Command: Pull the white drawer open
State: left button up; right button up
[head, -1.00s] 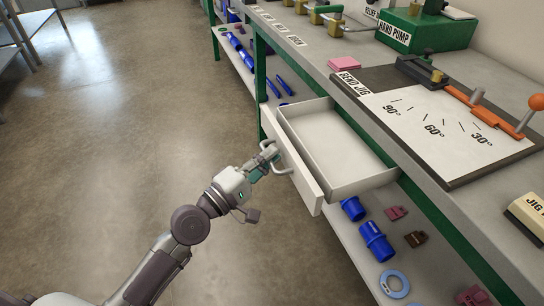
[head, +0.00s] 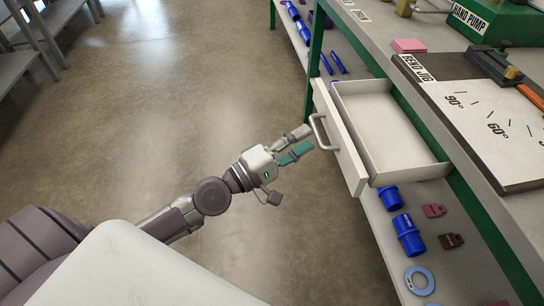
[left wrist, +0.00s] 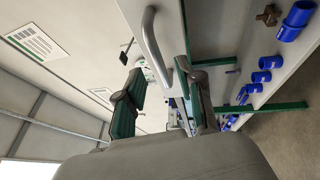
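The white drawer (head: 400,130) stands pulled out from under the bench top, and its inside is empty. Its front panel (head: 340,143) carries a grey bar handle (head: 319,131). My left gripper (head: 305,143) is open, with its two fingers apart and nothing between them. The fingertips are just to the left of the handle and look clear of it. In the left wrist view the handle (left wrist: 155,48) shows beyond the spread fingers (left wrist: 160,95). My right gripper is not in view.
The bench top (head: 375,40) holds a bend jig board (head: 490,140), a pink pad (head: 408,46) and a green hand pump (head: 490,22). Blue fittings (head: 408,236) lie on the lower shelf. The floor (head: 190,110) left of the drawer is clear.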

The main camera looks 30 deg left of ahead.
pick_arm(q)
jog(key=v, duration=0.8)
dwell(0.4)
